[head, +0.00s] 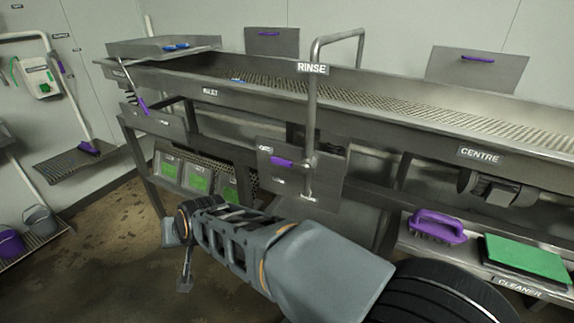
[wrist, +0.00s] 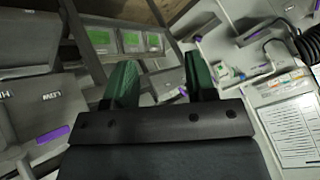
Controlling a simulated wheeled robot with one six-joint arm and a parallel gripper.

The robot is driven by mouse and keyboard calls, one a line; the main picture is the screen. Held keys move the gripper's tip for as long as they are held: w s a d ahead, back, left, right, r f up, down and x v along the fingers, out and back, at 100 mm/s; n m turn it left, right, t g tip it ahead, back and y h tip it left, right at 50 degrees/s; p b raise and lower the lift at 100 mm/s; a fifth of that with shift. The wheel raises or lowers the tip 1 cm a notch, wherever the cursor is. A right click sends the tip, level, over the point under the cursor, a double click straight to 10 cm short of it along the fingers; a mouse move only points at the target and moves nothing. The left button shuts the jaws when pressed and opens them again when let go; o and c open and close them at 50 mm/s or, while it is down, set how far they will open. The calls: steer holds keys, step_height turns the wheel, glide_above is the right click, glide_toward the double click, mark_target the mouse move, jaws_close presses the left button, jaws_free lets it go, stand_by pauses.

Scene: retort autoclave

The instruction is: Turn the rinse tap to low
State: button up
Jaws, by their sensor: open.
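The rinse tap is a grey upright pipe with a RINSE label in the middle of the head view. Its purple lever (head: 283,162) points left in front of a grey metal plate (head: 325,180) with small labels too small to read there. In the head view the fingertips are hard to make out.
A long steel trough (head: 400,115) runs behind the tap. Green-faced boxes (head: 197,178) sit on a low shelf at the left. A purple brush (head: 437,226) and a green pad (head: 525,258) lie on the right shelf. The floor at the left is mostly clear.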

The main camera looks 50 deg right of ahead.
steer(key=w+d+m+t+h+b, duration=0.3)
steer(key=w+d+m+t, duration=0.1)
steer(key=w+d+m, duration=0.3)
steer(key=m+g+h+b, duration=0.5)
steer(key=m+g+h, duration=0.3)
steer(key=m+h, duration=1)
glide_toward(280, 163)
steer(key=d+m+y, duration=0.1)
steer(key=d, duration=0.2)
steer(key=w+d+r+m, duration=0.1)
steer(key=d, duration=0.3)
steer(key=w+d+r+m+y+p, duration=0.1)
steer(key=d, duration=0.2)
steer(key=shift+w+d+r+y, duration=0.1)
steer(key=shift+d+y, duration=0.05)
steer(key=shift+y, duration=0.15)
steer(key=shift+c, duration=0.3)
jaws_close()
